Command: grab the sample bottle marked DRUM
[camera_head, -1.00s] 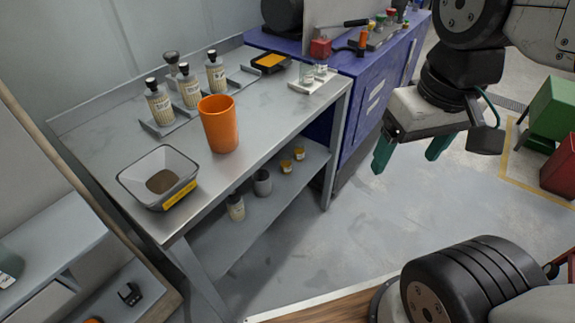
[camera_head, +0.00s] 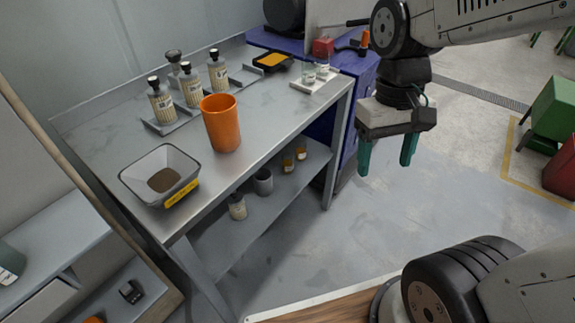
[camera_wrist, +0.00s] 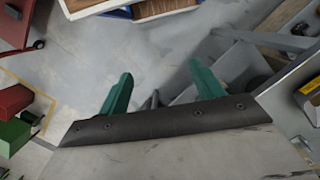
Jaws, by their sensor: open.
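Several pale sample bottles with black caps and labels stand on the steel table's back left in the head view. Three stand in or by a grey rack: a left bottle (camera_head: 161,102), a middle bottle (camera_head: 190,86) and a right bottle (camera_head: 218,72). My gripper (camera_head: 387,168) is open and empty, with green fingers pointing down, over the floor right of the table. It also shows in the wrist view (camera_wrist: 158,88).
An orange cup (camera_head: 221,124) stands in front of the bottles. A tray of dark material (camera_head: 140,190) sits at the table's front left. A white holder (camera_head: 318,82) with small glasses is at the right end. The blue cabinet (camera_head: 350,78) stands behind.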

